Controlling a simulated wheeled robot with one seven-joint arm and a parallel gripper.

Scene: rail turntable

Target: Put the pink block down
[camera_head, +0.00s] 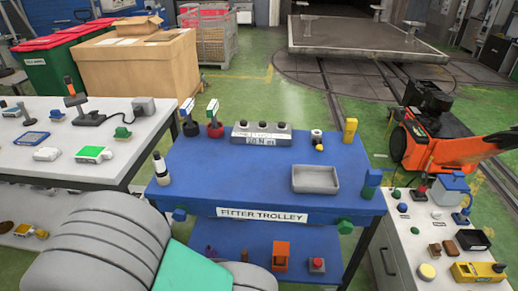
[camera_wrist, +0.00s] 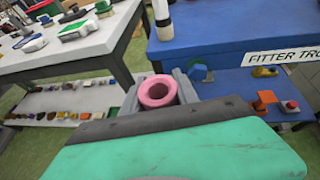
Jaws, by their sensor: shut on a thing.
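The pink block (camera_wrist: 157,92) shows in the wrist view as a short round piece with a hollow in its top. My gripper (camera_wrist: 160,88) has its grey jaws on either side of it and is shut on it. The underside of the block is hidden by my wrist. The gripper and the block seem to be in the air, near the gap between the white bench and the blue trolley. In the head view, my grey and green arm fills the lower left, and neither gripper nor block can be seen there.
The blue fitter trolley (camera_head: 240,177) has clear room in its middle. A grey tray (camera_head: 316,191), a three-button box (camera_head: 262,134), a yellow block (camera_head: 350,130) and a black-and-white bottle (camera_head: 161,168) stand on it. A cluttered white bench (camera_head: 60,165) is at left, a grey cabinet (camera_head: 400,240) at right.

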